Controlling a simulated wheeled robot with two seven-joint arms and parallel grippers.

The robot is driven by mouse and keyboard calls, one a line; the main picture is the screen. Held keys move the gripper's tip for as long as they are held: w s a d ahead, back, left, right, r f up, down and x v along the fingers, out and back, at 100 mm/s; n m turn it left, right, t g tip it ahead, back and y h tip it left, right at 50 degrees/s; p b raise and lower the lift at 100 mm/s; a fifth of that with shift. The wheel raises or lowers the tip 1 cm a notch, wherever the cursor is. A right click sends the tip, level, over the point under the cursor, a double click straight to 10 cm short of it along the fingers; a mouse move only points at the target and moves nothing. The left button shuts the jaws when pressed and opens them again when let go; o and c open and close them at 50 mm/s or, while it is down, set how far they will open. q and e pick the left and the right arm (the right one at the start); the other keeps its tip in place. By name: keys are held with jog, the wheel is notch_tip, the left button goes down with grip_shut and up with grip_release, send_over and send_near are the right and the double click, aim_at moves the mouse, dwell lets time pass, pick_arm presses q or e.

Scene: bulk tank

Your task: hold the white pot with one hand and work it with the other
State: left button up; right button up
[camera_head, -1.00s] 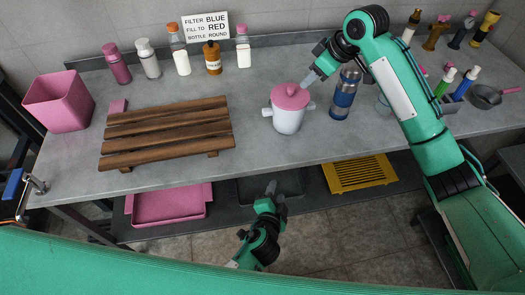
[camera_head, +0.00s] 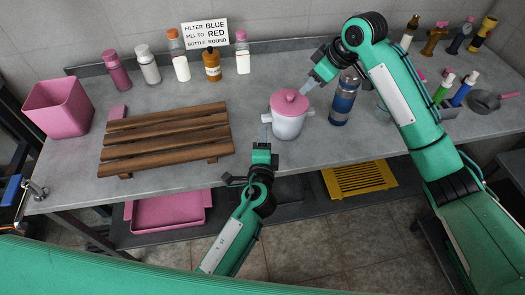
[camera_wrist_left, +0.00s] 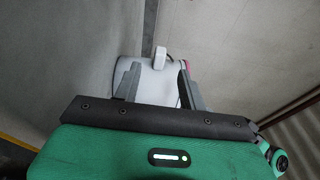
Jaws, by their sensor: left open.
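The white pot (camera_head: 288,124) with a pink lid (camera_head: 289,101) and small side handles stands upright on the grey counter. My left gripper (camera_head: 266,134) is open, just in front of the pot's left side, near its left handle (camera_head: 266,117). In the left wrist view the white pot (camera_wrist_left: 153,74) and a handle (camera_wrist_left: 160,56) show beyond and between the two open fingers (camera_wrist_left: 160,88); contact cannot be told. My right gripper (camera_head: 305,88) is at the right edge of the lid, pointing down-left. Whether its fingers are shut or touch the lid is unclear.
A blue bottle (camera_head: 343,100) stands close right of the pot, under my right arm. A wooden slatted rack (camera_head: 165,139) lies to the left. Bottles and a sign (camera_head: 205,30) line the back. A pink tray (camera_head: 168,213) and a yellow grate (camera_head: 360,178) are below.

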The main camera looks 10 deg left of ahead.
pick_arm(q)
jog(key=w, duration=0.7)
jog(key=shift+a, duration=0.25)
grip_shut()
pick_arm(e)
jog(key=shift+o, duration=1.2)
jog(key=shift+r, duration=0.1)
jog(key=a+r+m+h, duration=0.3)
jog(key=a+r+m, duration=0.1)
jog(key=r, duration=0.2)
send_over(291, 95)
jog(key=shift+m, duration=0.3)
jog(key=f, duration=0.4)
jog(key=s+f, duration=0.1)
jog(key=f, duration=0.1)
jog(key=shift+f, duration=0.3)
jog(key=f, duration=0.4)
jog(key=shift+w+d+f, duration=0.15)
jog(key=shift+w+f, duration=0.05)
jog(key=shift+w, duration=0.1)
jog(key=shift+w+f, duration=0.1)
jog(key=shift+f, duration=0.35)
